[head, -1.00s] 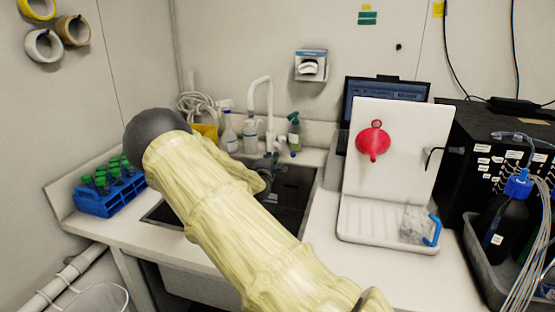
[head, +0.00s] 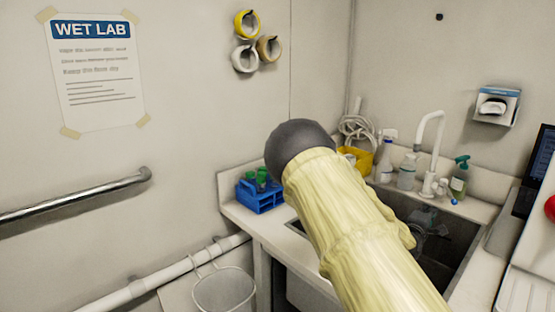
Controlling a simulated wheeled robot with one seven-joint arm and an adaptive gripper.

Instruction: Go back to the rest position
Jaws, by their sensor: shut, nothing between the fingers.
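My arm, in a pale yellow sleeve with a dark round elbow, crosses the head view from the lower right up to the middle. What looks like my gripper (head: 426,222) shows small and dark past the sleeve's right edge, over the sink (head: 455,240). It is shut with nothing in it. Its fingertips are hard to make out against the dark basin.
A blue rack (head: 262,203) with green-capped tubes stands on the counter's left end, partly behind my elbow. A white tap (head: 430,145), a spray bottle (head: 384,158) and a green-topped bottle (head: 459,180) line the back. A wall rail (head: 75,195) is at left.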

